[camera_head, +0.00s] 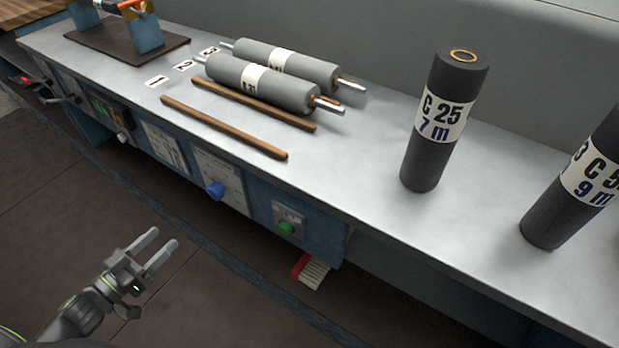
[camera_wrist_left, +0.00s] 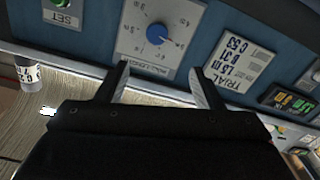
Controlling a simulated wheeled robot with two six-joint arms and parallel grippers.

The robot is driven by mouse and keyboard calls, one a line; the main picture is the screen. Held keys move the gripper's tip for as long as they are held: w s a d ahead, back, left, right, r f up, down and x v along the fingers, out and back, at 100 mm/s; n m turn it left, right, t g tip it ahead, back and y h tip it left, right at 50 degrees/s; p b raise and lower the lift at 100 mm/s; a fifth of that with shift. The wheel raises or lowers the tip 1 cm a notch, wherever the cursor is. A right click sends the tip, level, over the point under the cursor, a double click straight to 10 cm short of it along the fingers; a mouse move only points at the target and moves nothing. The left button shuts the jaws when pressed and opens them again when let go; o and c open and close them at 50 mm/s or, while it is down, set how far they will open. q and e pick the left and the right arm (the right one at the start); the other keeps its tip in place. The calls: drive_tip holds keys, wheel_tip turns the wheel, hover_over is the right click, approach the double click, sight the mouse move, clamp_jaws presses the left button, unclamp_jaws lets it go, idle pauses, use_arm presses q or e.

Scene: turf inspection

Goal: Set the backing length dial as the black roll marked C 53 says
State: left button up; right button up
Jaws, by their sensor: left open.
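A black roll (camera_head: 578,185) stands upright at the right edge of the head view. Its white label starts with C 5, is cut off by the frame, and reads 9 m. The backing length dial (camera_head: 215,190) is a blue knob on a white plate on the bench front. In the left wrist view the blue knob (camera_wrist_left: 156,34) sits on its scale plate, just beyond the fingertips. My left gripper (camera_head: 152,248) is open and empty, in front of the bench and apart from the dial. My right gripper is not in view.
Another black roll (camera_head: 438,120) marked C 25, 7 m stands on the bench (camera_head: 350,190). Grey rollers (camera_head: 262,84) lie by wooden rods (camera_head: 225,128). A green SET button (camera_head: 287,228) is right of the dial. A trial card (camera_wrist_left: 238,62) shows in the wrist view.

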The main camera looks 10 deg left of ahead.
use_arm(q)
approach(212, 194)
drive_tip(key=x, duration=1)
drive_tip(key=shift+w+d, duration=0.1)
drive_tip(key=shift+w, duration=0.3)
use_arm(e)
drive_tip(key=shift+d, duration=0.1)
use_arm(q)
drive_tip(key=c, duration=1)
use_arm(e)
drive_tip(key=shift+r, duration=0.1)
